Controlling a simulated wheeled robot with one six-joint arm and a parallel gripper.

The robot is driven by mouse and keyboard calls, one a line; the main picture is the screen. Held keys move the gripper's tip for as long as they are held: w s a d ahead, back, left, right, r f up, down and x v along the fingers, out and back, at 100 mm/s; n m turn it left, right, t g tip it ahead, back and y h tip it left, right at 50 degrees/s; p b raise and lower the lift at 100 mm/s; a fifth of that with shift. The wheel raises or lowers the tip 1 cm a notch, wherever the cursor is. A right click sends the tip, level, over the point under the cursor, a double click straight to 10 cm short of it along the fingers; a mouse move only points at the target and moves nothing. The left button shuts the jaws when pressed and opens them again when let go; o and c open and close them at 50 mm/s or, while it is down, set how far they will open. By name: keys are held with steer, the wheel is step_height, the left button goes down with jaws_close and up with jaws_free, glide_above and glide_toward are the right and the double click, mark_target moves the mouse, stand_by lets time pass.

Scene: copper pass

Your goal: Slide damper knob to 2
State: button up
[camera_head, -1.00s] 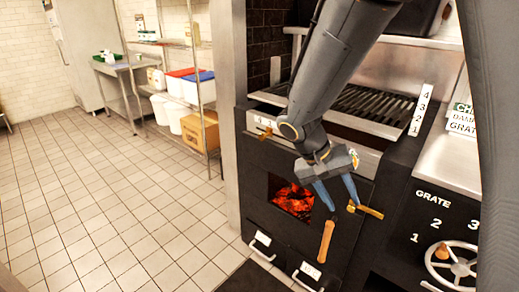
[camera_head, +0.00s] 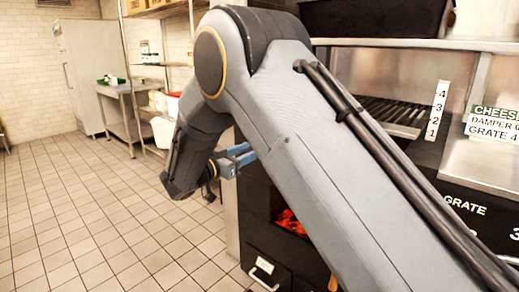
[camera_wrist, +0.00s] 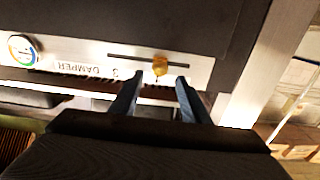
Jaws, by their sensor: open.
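The brass damper knob (camera_wrist: 160,65) sits in a dark horizontal slot (camera_wrist: 125,57) on a pale metal panel in the wrist view. My gripper (camera_wrist: 160,79) is open and empty. Its two blue fingers point at the panel, one on each side of the knob in the picture; I cannot tell whether they touch it. In the head view my gripper (camera_head: 240,160) is at the grill's left front edge, and my arm hides the knob.
A round gauge (camera_wrist: 22,50) is on the same panel. The grill grate (camera_head: 385,112) has an upright 1 to 4 scale (camera_head: 437,110) beside it. Red coals (camera_head: 290,222) glow in the opening below. A sign (camera_head: 493,125) stands at right. The tiled floor at left is clear.

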steer(key=shift+x, duration=2.7)
jaws_close()
